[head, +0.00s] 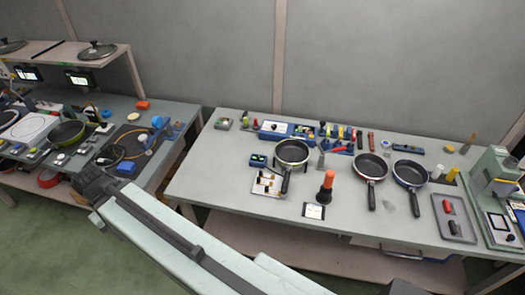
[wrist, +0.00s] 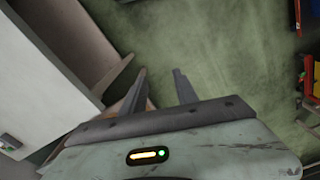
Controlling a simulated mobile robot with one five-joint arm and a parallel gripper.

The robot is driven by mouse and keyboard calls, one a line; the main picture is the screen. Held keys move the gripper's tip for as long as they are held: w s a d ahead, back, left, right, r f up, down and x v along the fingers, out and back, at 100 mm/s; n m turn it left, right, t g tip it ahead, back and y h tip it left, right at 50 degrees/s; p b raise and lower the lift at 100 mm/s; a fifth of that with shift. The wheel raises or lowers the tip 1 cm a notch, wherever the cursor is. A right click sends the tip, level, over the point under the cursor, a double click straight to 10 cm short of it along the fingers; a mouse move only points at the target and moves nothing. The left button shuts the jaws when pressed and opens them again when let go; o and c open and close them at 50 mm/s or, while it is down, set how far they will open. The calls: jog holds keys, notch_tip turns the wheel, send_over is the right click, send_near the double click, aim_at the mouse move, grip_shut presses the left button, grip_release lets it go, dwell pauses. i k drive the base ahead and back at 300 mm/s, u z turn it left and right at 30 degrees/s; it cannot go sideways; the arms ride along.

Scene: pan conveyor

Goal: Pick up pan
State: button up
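Three dark pans stand on the grey-green table in the head view. A second pan (head: 370,166) and a third pan (head: 409,173) stand further right, handles also toward the front. A greenish pan (head: 68,132) sits on the left workstation. The frames do not show which pan is meant. My gripper (wrist: 160,73) is open and empty in the wrist view, its two fingers apart above the green floor. No pan shows in that view. My arm reaches across the lower left of the head view, away from the three pans.
The table (head: 225,170) also bears an orange-handled tool (head: 326,186), a small tray (head: 268,183) and a grey tray (head: 454,222). A machine (head: 497,190) stands at its right end. Pan lids (head: 97,50) lie on the left shelf.

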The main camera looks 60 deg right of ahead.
aim_at(290, 153)
jog(key=z, duration=0.05)
jog(key=i, duration=1.15)
jog(key=z, duration=0.1)
